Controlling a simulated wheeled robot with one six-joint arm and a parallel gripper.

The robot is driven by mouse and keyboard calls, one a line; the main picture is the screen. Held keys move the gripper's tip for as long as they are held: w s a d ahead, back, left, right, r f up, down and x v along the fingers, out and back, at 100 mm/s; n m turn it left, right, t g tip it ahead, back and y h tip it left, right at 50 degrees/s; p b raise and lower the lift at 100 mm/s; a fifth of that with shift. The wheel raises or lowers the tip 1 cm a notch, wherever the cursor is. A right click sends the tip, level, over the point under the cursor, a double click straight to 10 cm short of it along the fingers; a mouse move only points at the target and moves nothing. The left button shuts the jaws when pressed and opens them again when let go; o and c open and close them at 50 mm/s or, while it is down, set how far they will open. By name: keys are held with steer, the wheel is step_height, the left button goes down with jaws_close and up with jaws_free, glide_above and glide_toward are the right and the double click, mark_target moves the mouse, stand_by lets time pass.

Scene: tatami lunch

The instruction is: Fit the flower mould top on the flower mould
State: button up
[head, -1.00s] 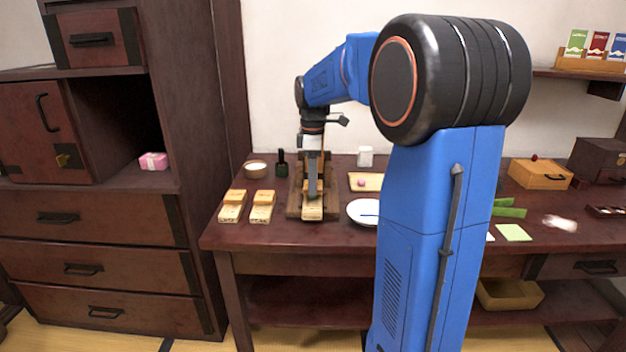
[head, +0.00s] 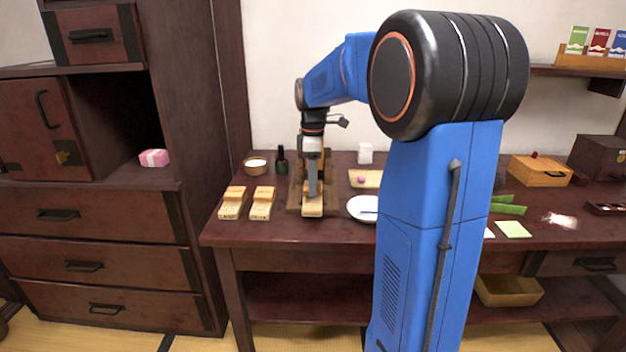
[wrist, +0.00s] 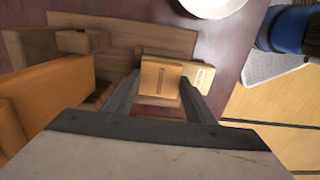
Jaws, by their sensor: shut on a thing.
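My gripper (head: 313,192) points down over the wooden stand at the left part of the table.
Two similar moulds with tops, one (head: 233,203) and another (head: 262,203), stand left of the stand (head: 294,198). A white plate (head: 360,206) is close on the right. A bowl (head: 255,166) and dark bottle (head: 281,160) stand behind. Tall wooden blocks (wrist: 50,95) rise from the stand.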

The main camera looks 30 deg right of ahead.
steer(key=o, duration=1.1)
step_height(320, 180, up, 17)
steer(key=shift+r, duration=0.2)
steer(key=s+a+f+m+t, duration=0.1)
steer(key=s+a+f+m, duration=0.3)
steer(key=s, duration=0.4)
steer(key=s+a+f+m+t, duration=0.1)
steer(key=s+a+f+m, duration=0.15)
steer(key=s+a, duration=0.5)
steer(key=s+a+f+m+t, duration=0.1)
steer(key=s+a+f+m, duration=0.1)
steer(key=s+f, duration=0.5)
steer(key=s+a+f+m+t, duration=0.1)
steer(key=s+a+f+m, duration=0.1)
steer(key=s+f, duration=0.5)
steer(key=shift+s+a+f+m+t, duration=0.15)
steer(key=shift+s+f+m+t, duration=0.25)
steer(key=shift+f, duration=0.35)
